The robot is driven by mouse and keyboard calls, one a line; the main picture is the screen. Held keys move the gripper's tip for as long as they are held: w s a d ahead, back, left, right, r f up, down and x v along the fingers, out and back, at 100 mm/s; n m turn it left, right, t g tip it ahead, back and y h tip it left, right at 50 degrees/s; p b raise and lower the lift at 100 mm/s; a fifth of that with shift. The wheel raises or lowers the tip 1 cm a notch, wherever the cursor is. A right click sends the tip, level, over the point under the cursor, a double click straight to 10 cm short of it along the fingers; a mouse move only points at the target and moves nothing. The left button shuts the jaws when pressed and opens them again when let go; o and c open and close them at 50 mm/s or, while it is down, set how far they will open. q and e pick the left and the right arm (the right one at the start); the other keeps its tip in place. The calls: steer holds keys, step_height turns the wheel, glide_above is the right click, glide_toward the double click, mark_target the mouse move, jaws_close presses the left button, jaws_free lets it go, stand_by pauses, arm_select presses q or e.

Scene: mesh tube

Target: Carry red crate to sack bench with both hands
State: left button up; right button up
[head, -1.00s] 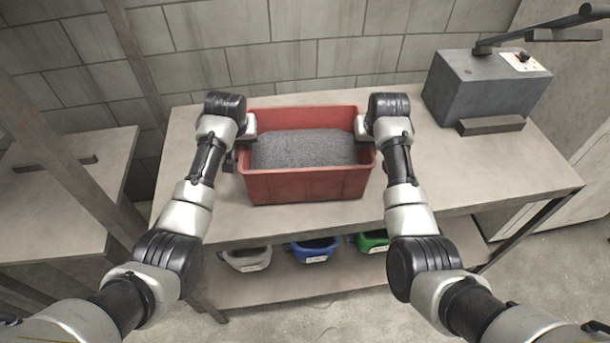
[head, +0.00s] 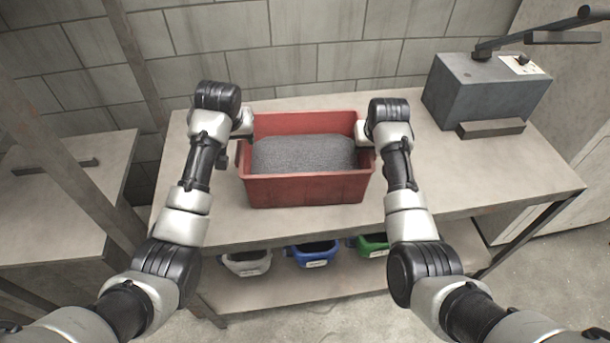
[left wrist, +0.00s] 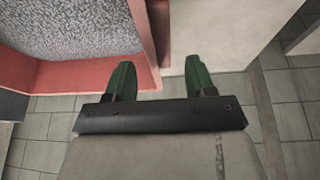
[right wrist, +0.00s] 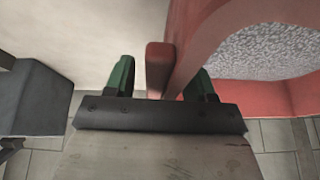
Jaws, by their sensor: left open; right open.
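The red crate (head: 305,190), filled with grey granular material (head: 303,154), stands on a workbench (head: 440,170). My left gripper (head: 243,125) is at its left side and my right gripper (head: 362,133) at its right side. In the left wrist view, the open left fingers (left wrist: 160,78) straddle the crate's side, one over its inside and one outside. In the right wrist view, the open right fingers (right wrist: 161,80) stand on either side of the crate's rim (right wrist: 158,65). I cannot tell whether any finger touches the crate. No sacks are in view, so I cannot identify the sack bench.
A grey machine (head: 487,92) stands right on the bench. White (head: 246,262), blue (head: 312,257) and green (head: 372,245) bins sit on the shelf below. Another table (head: 70,215) with a bar (head: 55,165) is left, behind a post. A block wall is behind.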

steer(key=shift+r, duration=0.25)
arm_select(q)
steer(key=v, duration=0.6)
steer(key=shift+r, duration=0.25)
arm_select(e)
steer(key=v, duration=1.1)
steer(key=shift+r, duration=0.25)
arm_select(q)
steer(key=shift+s, duration=0.1)
arm_select(e)
steer(key=shift+s, duration=0.1)
